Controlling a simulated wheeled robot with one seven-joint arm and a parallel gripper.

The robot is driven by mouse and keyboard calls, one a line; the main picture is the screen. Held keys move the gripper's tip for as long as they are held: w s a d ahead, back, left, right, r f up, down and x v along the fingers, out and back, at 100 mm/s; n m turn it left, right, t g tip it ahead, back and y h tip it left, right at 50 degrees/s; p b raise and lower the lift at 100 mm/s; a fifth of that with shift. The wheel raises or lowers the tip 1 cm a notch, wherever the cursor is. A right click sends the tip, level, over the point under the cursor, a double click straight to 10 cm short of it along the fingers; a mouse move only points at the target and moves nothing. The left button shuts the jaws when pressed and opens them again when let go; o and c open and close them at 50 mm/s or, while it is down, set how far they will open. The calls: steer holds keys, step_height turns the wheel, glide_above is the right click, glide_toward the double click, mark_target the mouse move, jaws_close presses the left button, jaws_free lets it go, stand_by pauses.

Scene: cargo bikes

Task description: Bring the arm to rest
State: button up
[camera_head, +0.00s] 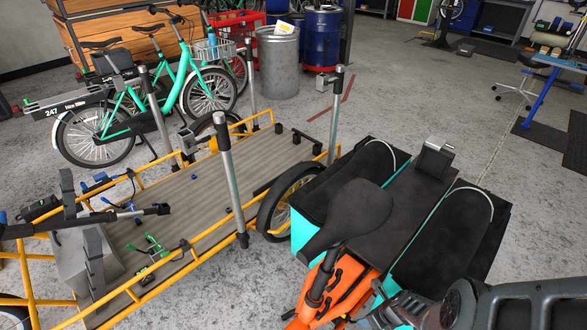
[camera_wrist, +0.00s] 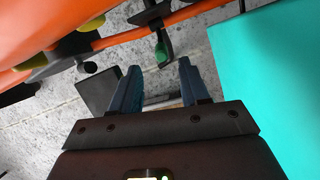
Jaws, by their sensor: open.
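My gripper (camera_wrist: 158,70) shows in the wrist view with its two dark blue fingers apart. Nothing is visibly held between them; grey floor shows in the gap. An orange bike frame (camera_wrist: 60,35) crosses the upper left of that view, and a teal panel (camera_wrist: 265,85) fills the right side. A dark part with a green piece (camera_wrist: 165,47) shows just beyond the fingertips; I cannot tell its distance. In the head view, my dark arm reaches in at the lower right, beside the orange bike (camera_head: 340,285). The fingers cannot be made out there.
The orange bike has a black saddle (camera_head: 345,215) and black-topped teal side boxes (camera_head: 435,235). A yellow-framed cargo bike with a flat deck (camera_head: 195,205) and upright posts stands to the left. Green bikes (camera_head: 180,75), a metal bin (camera_head: 277,60) and a blue barrel (camera_head: 320,40) stand behind.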

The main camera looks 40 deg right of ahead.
steer(key=s+a+n+h, duration=0.3)
steer(key=s+a+n, duration=0.1)
steer(key=s+n, duration=0.4)
steer(key=s+a+r+n+t+h, duration=0.1)
steer(key=s+a+r+n+t, duration=0.2)
steer(key=r+n, duration=0.5)
steer(key=s+a+r+n+t+y, duration=0.1)
steer(key=a+r+n, duration=0.4)
steer(key=r, duration=1)
steer(key=s+a+r+n+t+y+b, duration=0.1)
steer(key=a+r+n+t, duration=0.3)
steer(key=r+n, duration=0.5)
steer(key=s+a+r+n+t+y, duration=0.1)
steer(key=a+r+n+t, duration=0.2)
steer(key=r, duration=1.8)
steer(key=a+n, duration=0.4)
steer(key=a, duration=0.1)
steer(key=shift+a+r+n+y, duration=0.15)
steer(key=shift+r+n+y, duration=0.05)
steer(key=shift+n+y, duration=0.2)
steer(key=shift+a, duration=0.1)
